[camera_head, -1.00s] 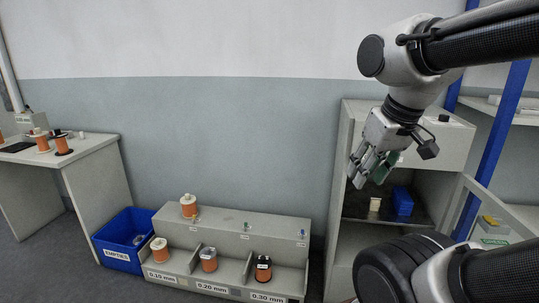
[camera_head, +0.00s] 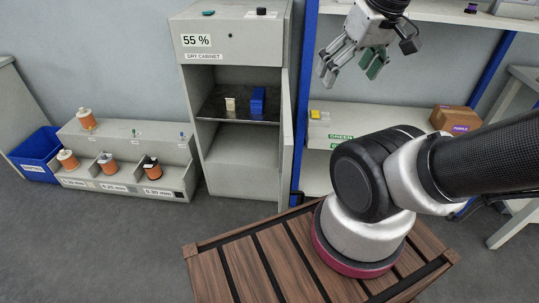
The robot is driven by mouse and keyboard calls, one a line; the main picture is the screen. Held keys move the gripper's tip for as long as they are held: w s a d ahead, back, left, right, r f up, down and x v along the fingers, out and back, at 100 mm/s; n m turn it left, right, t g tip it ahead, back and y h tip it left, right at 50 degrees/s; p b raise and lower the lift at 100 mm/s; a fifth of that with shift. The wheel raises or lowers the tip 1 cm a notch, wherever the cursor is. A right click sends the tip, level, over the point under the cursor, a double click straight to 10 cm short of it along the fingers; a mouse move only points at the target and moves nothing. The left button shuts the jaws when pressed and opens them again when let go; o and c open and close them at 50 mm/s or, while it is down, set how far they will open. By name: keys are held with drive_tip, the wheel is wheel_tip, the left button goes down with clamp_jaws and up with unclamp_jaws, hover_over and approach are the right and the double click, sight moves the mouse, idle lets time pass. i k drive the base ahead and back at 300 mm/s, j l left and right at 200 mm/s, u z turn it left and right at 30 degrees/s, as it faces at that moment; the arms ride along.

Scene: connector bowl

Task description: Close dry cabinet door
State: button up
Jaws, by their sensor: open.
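The dry cabinet (camera_head: 227,152) is a grey cabinet labelled "DRY CABINET" with a "55 %" sign, standing at centre left. Its front is open, and a small cream item (camera_head: 230,104) and a blue block (camera_head: 258,101) stand on the dark shelf inside. The door (camera_head: 288,132) appears as a narrow upright panel at the cabinet's right side, swung open and seen nearly edge-on. My gripper (camera_head: 349,72) is open and empty, at the upper right of the cabinet, in front of the shelving and apart from the door.
Right of the door stands a blue-posted rack (camera_head: 306,90) with bins labelled "GREEN" and a brown box (camera_head: 454,118). Left of the cabinet are a spool stand (camera_head: 130,150) and a blue "EMPTIES" bin (camera_head: 37,155). Clear floor (camera_head: 130,235) lies in front of the stand.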

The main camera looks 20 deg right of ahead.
sight(286, 140)
drive_tip(key=k+l, duration=0.6)
drive_tip(key=l, duration=0.2)
drive_tip(key=k, duration=0.4)
drive_tip(key=i+z, duration=0.35)
